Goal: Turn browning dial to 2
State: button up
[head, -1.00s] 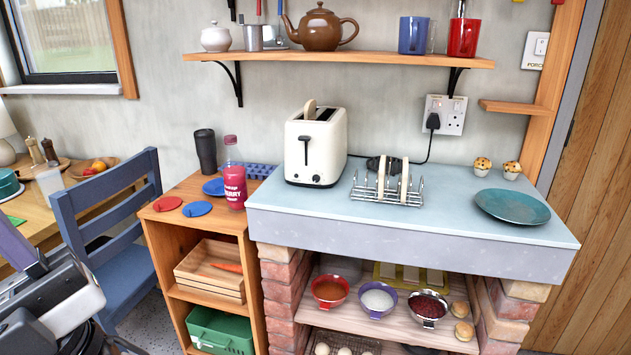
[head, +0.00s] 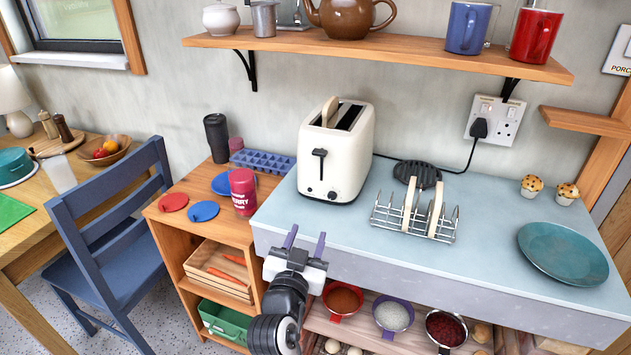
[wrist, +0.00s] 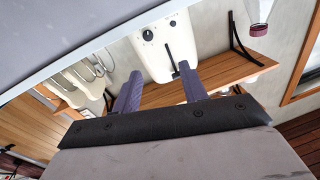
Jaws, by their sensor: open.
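The cream toaster (head: 322,160) stands on the left part of the pale blue worktop, a slice of bread showing in its top slot. Its front has a black lever, and low down a small dark browning dial (head: 332,196); the dial's setting is too small to read. In the wrist view the toaster (wrist: 170,52) appears upside down, with the dial (wrist: 147,35) near its top. My gripper (head: 305,238) is open and empty, its two purple fingers pointing up in front of the worktop's front edge, below and apart from the toaster. The fingers also show in the wrist view (wrist: 158,75).
A wire toast rack (head: 415,217) with bread stands right of the toaster. A teal plate (head: 563,253) and two muffins are farther right. A berry bottle (head: 243,192) stands on the wooden cabinet to the left. A shelf (head: 390,54) hangs above. The worktop's front edge is close to my gripper.

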jog(key=d, duration=0.1)
jog(key=p, duration=0.5)
send_near(332, 197)
jog(key=shift+g+h, duration=0.3)
jog(key=shift+h, duration=0.1)
jog(key=x, duration=0.6)
jog(key=shift+w+a+r, duration=0.25)
jog(key=shift+r, duration=0.05)
jog(key=shift+x, duration=0.75)
jog(key=shift+f, duration=0.15)
